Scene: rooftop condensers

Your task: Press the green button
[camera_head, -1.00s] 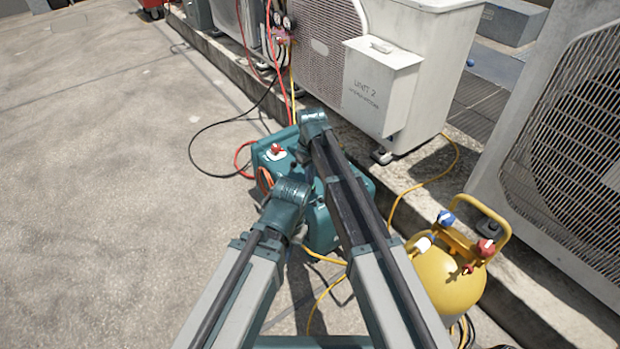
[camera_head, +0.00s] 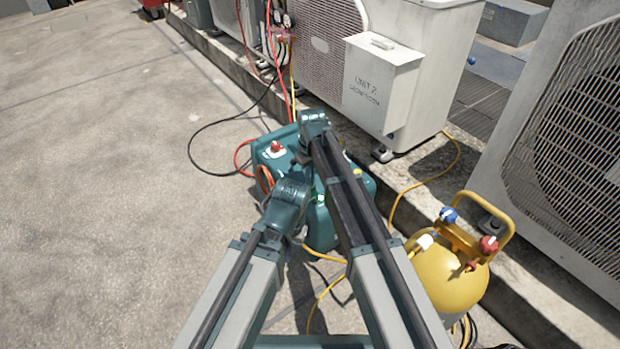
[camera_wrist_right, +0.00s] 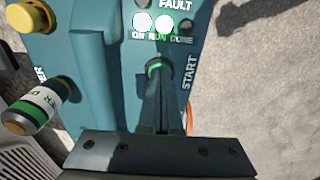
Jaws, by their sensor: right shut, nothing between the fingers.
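The teal machine (camera_head: 322,232) stands on the concrete, partly hidden behind my arms. In the right wrist view its panel (camera_wrist_right: 98,80) shows a green button (camera_wrist_right: 154,68) beside the word START. My right gripper (camera_wrist_right: 158,80) is shut and empty. Its fingertips overlap the button, with a green rim showing past them; I cannot tell how far the button is pushed in. The lamps above the ON and RUN labels (camera_wrist_right: 153,24) are lit, with green around the RUN lamp. The FAULT and DONE lamps look dark. My left gripper is not visible.
A yellow knob (camera_wrist_right: 24,17) and a green-banded cylinder (camera_wrist_right: 36,106) are on the panel's left. A yellow tank (camera_head: 447,275) stands right of the machine. Condenser units (camera_head: 425,60) line the curb; hoses lie around. The concrete at left (camera_head: 95,190) is clear.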

